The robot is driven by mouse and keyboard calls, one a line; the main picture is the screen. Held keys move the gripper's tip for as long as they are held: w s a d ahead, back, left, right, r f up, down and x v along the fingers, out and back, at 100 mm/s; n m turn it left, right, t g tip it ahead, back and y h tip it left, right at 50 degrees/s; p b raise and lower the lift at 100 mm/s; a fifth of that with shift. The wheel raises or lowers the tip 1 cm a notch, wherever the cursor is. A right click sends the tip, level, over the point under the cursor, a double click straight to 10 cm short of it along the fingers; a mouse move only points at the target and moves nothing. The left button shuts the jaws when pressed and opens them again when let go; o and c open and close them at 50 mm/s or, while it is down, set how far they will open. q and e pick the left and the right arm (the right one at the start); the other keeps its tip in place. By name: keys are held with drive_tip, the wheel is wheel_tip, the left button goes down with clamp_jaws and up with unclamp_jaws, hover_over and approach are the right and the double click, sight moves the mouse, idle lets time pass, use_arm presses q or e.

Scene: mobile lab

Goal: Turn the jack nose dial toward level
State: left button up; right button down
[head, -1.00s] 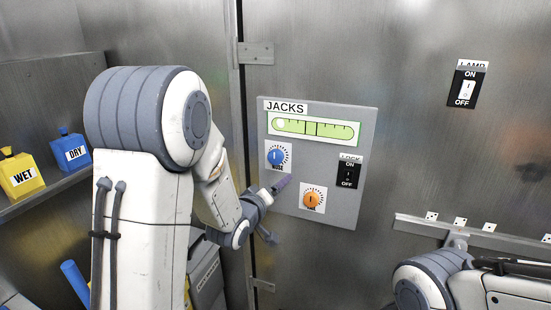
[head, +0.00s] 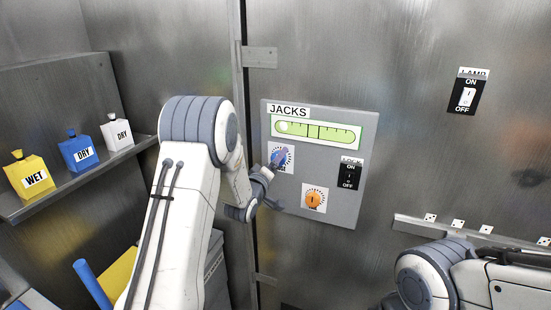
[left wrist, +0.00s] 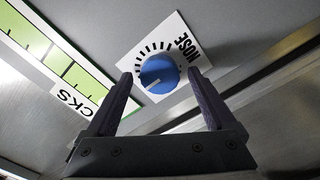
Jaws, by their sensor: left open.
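In the head view my left gripper partly covers the dial's plate (head: 288,150). My left gripper (head: 277,162) is open in front of the dial. In the left wrist view its two fingers (left wrist: 160,80) stand on either side of the dial, with gaps showing between fingers and knob. The level gauge (head: 330,134) above has a pale bubble at its left end. My right gripper is out of view.
The grey JACKS panel (head: 340,208) also carries an orange dial (head: 313,201) and a black LOCK switch (head: 349,175). A LAMP switch (head: 467,94) is on the wall at right. A shelf (head: 75,188) at left holds yellow, blue and white bottles.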

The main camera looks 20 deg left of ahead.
use_arm(q)
drive_tip(key=shift+w, duration=0.15)
drive_tip(key=c, duration=1.4)
drive_tip(key=shift+d+f+m+b, duration=0.1)
drive_tip(key=shift+m+b, duration=9.8)
drive_tip(key=shift+b, duration=1.85)
